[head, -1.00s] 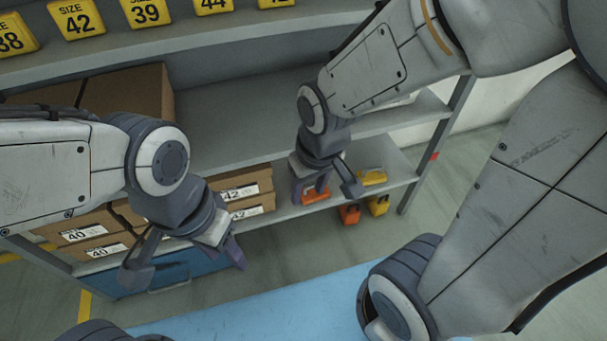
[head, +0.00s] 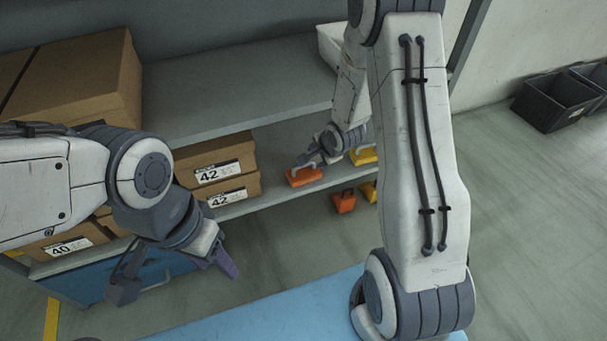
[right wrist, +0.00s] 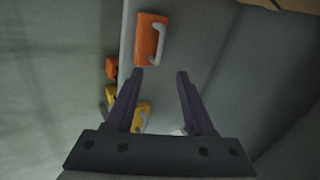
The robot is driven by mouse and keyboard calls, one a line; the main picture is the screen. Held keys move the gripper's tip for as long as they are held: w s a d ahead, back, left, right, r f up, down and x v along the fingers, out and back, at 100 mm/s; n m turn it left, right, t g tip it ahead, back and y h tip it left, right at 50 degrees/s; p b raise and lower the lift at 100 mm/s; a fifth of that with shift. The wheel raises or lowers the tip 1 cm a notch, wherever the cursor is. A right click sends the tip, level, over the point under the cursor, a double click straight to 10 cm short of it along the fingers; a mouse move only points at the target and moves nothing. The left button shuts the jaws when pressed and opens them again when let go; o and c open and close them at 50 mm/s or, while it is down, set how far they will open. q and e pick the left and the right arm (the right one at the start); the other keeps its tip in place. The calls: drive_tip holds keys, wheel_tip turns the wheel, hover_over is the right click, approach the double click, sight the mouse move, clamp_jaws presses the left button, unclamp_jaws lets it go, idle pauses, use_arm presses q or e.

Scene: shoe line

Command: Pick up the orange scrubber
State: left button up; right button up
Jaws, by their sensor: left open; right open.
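The orange scrubber (head: 303,177) lies on the lower shelf, right of the shoe boxes. In the right wrist view the orange scrubber (right wrist: 151,40) shows a pale grey handle along its right side and sits just beyond the fingertips, mostly ahead of the left finger. My right gripper (right wrist: 159,74) is open with nothing between its fingers. In the head view my right gripper (head: 312,158) is at the scrubber, partly hidden by its own arm. My left gripper (head: 180,284) is open and empty in front of the lower shelf and blue drawer.
A yellow scrubber (head: 364,156) lies right of the orange one. Another orange item (head: 344,201) and a yellow one hang or stand below the shelf edge. Size 42 boxes (head: 213,172) stand to the left. The upper shelf (head: 240,88) is above. Dark bins (head: 556,100) stand at far right.

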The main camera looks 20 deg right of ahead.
drive_tip(key=f, duration=0.1)
drive_tip(key=m+b, duration=0.1)
drive_tip(key=b, duration=0.5)
hover_over(306, 174)
drive_tip(key=f, duration=0.5)
drive_tip(key=s+f, duration=0.1)
drive_tip(key=f, duration=0.2)
drive_tip(key=shift+w+f, duration=0.35)
drive_tip(key=shift+w, duration=0.05)
clamp_jaws()
